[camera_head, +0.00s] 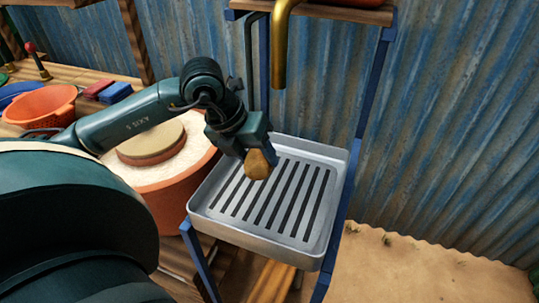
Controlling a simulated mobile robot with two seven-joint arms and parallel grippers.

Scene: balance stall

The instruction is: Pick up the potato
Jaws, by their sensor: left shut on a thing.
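The potato (257,166) is brown and lumpy. My left gripper (259,154) is shut on it and holds it over the grey metal tray (335,214) with dark slots. The fingers hide the upper part of the potato. I cannot tell whether its lower end touches the tray or hangs just above it. My right gripper is not in view.
The tray sits on a blue frame (365,110), under a brass spout (281,50). An orange tub (175,200) with a round lid-like disc stands left of it. An orange bowl (40,104) and blue and red blocks lie on the shelf at left. Corrugated wall stands behind.

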